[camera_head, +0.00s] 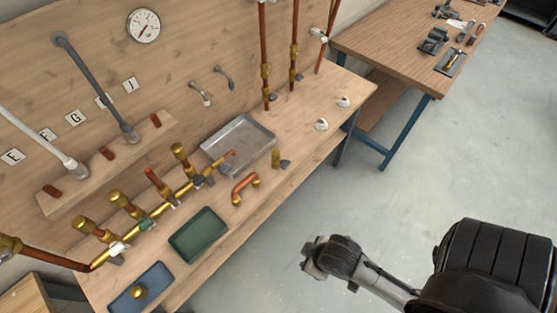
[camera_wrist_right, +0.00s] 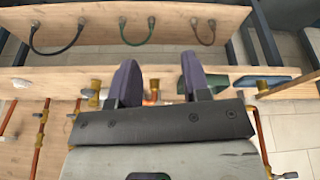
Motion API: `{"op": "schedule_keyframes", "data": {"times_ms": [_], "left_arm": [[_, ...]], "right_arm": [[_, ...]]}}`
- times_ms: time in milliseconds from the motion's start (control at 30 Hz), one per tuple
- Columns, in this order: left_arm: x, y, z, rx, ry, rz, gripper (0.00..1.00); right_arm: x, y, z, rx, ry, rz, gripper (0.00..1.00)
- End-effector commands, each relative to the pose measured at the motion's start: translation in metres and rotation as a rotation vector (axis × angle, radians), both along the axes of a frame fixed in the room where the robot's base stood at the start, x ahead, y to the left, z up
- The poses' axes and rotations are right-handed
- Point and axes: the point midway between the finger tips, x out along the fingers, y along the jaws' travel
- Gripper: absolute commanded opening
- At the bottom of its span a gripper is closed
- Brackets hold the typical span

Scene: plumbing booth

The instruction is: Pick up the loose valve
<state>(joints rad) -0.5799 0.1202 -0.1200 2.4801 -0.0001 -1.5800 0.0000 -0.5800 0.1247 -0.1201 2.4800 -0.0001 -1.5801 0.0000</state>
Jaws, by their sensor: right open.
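A small upright brass piece with a dark blue-grey handle beside it, which looks like the loose valve (camera_head: 276,157), stands on the workbench right of the grey metal tray. My right gripper (camera_head: 308,259) is off the bench's front edge, over the floor, apart from the valve. In the right wrist view its two fingers (camera_wrist_right: 159,80) are spread with nothing clearly held between them. I cannot make out the valve for sure in that view. My left gripper is not in view.
The workbench (camera_head: 310,150) holds a grey metal tray (camera_head: 240,143), a green tray (camera_head: 198,235), a blue tray (camera_head: 142,288), a copper U-piece (camera_head: 244,188) and a brass pipe manifold (camera_head: 150,222). Vertical pipes rise behind. A second table (camera_head: 400,50) stands at upper right.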

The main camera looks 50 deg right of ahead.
Motion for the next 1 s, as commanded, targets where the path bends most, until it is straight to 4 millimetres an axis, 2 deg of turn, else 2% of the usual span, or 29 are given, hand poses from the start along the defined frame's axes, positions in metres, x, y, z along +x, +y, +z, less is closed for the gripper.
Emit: {"op": "schedule_keyframes", "data": {"times_ms": [167,433,667,767,867,967,1000], "left_arm": [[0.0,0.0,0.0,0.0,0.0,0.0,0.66],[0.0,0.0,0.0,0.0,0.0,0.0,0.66],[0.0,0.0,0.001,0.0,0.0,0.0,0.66],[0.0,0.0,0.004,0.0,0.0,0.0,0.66],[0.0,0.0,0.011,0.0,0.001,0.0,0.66],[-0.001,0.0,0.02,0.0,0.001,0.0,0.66],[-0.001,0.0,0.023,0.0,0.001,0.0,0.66]], "right_arm": [[0.0,-0.001,0.0,-0.002,0.0,0.002,0.44],[0.0,0.0,0.0,0.0,0.0,0.0,0.66],[0.003,0.002,0.002,0.009,-0.008,-0.007,0.66],[0.019,0.002,0.014,0.007,-0.049,-0.005,0.66],[0.053,-0.002,0.04,-0.007,-0.135,0.003,0.66],[0.099,-0.01,0.081,-0.045,-0.261,0.03,0.66],[0.118,-0.012,0.101,-0.063,-0.315,0.05,0.66]]}}
